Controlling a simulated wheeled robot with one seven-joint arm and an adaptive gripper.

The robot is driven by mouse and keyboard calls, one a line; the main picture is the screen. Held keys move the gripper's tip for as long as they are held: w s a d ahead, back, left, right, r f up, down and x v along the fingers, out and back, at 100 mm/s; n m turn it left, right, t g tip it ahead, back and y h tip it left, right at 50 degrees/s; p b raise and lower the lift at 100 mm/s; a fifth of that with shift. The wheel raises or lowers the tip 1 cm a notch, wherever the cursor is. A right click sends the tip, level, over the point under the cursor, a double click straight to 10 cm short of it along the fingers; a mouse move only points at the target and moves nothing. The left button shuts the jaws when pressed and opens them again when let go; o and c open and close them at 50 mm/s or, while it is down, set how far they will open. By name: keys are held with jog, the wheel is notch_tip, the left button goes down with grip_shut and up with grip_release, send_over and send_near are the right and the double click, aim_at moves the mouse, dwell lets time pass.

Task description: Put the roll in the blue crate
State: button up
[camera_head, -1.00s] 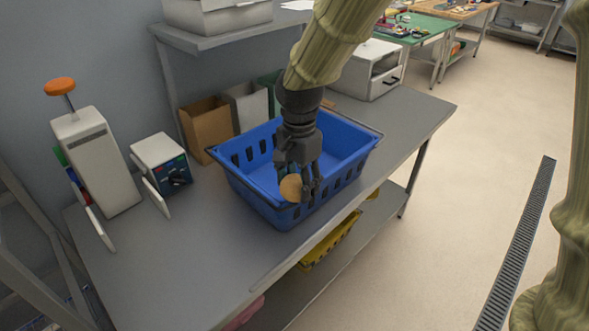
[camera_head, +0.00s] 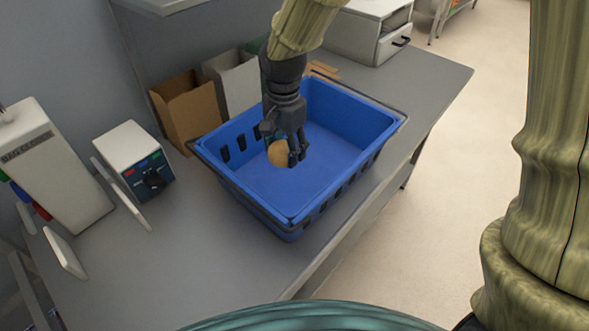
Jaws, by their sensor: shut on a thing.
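The blue crate (camera_head: 345,188) stands on the grey table, open at the top, with slotted side walls. Its floor shows bare around my gripper. My gripper (camera_head: 284,152) points down over the left part of the crate's opening, shut on the roll. The roll (camera_head: 279,154) is small, round and tan, and shows at the left side of the fingers. How high the roll is above the crate floor I cannot tell exactly. The fingers hide part of the roll.
A brown cardboard box (camera_head: 185,110) and a white box (camera_head: 236,84) stand behind the crate. A white device with a dark dial panel (camera_head: 134,162) stands to the left, beside a taller white machine (camera_head: 52,165).

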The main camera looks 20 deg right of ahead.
aim_at(287, 183)
jog(key=shift+f+p, duration=0.75)
jog(key=shift+f, duration=4)
jog(key=shift+f, duration=0.15)
jog(key=o, duration=0.9)
jog(key=shift+r+b, duration=0.75)
jog(key=shift+r, duration=5.4)
